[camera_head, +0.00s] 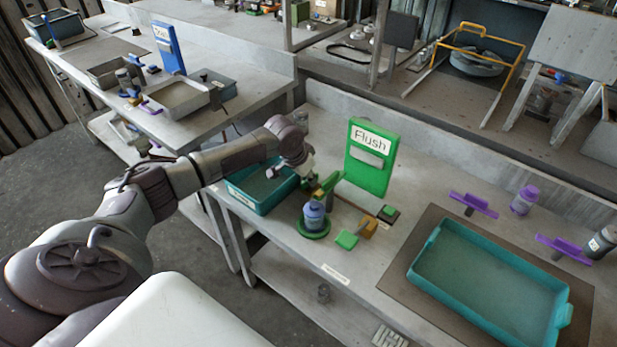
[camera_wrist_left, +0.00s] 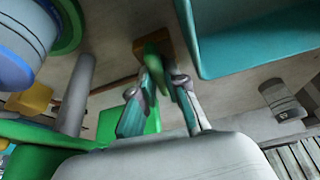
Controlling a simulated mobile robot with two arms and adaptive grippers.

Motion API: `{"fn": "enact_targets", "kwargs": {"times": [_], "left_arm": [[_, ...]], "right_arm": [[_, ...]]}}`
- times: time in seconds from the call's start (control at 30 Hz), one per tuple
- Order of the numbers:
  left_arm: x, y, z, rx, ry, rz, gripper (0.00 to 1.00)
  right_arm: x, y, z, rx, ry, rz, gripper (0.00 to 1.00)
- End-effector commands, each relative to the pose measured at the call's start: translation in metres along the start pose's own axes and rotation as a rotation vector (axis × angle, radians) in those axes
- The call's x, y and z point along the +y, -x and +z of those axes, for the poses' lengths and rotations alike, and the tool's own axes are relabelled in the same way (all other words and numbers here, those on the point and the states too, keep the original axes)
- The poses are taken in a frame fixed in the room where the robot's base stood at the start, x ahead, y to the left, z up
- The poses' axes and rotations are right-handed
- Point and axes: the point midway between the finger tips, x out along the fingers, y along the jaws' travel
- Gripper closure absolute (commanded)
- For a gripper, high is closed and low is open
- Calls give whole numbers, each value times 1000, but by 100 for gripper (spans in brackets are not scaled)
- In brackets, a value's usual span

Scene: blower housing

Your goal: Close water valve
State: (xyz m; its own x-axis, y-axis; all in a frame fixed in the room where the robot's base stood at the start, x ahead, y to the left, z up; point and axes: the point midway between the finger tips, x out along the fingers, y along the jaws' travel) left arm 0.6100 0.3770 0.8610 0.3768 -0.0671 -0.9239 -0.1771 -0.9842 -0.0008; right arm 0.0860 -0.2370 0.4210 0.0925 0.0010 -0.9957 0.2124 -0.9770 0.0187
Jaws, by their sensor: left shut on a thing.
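My left gripper (camera_head: 312,181) reaches in from the left over the bench, beside the green Flush sign (camera_head: 370,160). It is shut on a green handle (camera_head: 329,184), which I take to be the water valve's. In the left wrist view, the fingers (camera_wrist_left: 162,78) close around the green handle (camera_wrist_left: 157,52), which stands against a small brown block (camera_wrist_left: 140,47). The gripper and arm partly hide the valve, so I cannot tell how far it is turned. My right gripper is not in view.
A teal tray (camera_head: 262,201) is just left. A larger teal tray (camera_head: 409,274) lies on a mat at the right. Purple handles (camera_head: 473,204) stand behind it.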

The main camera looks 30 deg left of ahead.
Motion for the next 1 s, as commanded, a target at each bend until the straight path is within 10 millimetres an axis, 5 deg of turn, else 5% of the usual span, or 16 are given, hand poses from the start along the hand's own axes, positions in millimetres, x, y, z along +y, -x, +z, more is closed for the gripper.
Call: {"fn": "enact_targets", "kwargs": {"times": [0.47,1.0], "left_arm": [[-2,0,-1,1,-252,107,100],[-4,-4,-2,4,-725,304,100]], "right_arm": [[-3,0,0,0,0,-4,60],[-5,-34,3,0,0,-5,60]]}}
